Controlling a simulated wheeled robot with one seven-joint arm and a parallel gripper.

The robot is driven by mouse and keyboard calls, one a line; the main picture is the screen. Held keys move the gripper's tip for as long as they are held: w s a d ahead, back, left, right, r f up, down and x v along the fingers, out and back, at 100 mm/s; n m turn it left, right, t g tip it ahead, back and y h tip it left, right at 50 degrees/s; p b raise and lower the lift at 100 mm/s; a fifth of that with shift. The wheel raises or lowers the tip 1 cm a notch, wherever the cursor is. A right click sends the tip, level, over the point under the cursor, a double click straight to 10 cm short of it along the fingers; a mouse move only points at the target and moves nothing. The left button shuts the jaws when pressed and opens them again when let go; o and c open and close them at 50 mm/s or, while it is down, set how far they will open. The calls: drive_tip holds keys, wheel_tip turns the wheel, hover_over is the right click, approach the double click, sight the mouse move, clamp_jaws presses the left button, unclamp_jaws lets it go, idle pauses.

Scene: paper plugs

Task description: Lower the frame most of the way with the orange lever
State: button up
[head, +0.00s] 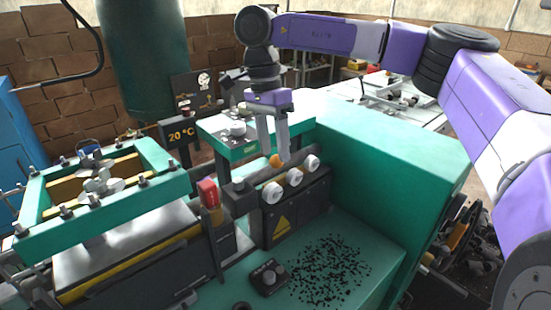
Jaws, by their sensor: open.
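A small orange knob (276,161), apparently the end of the orange lever, shows just behind and between my fingers above the dark control box. The rest of that lever is hidden or too small to tell. My gripper (275,156) is open and points down at the knob; I cannot tell whether the fingers touch it. A green rectangular frame (41,222) with bolts sits level above the grey press bed at the left. A gap shows between it and the bed.
The dark box (310,207) has white round knobs and a yellow warning sign. A red block (207,192) stands left of it. A small black switch box (268,277) and scattered black bits (328,272) lie on the green surface. A large green housing (385,140) stands to the right.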

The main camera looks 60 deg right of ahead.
drive_tip(key=shift+w+d+r, duration=0.1)
drive_tip(key=shift+w+r, duration=0.1)
drive_tip(key=shift+r, duration=0.85)
drive_tip(key=shift+w+r, duration=0.15)
drive_tip(key=shift+r, duration=0.85)
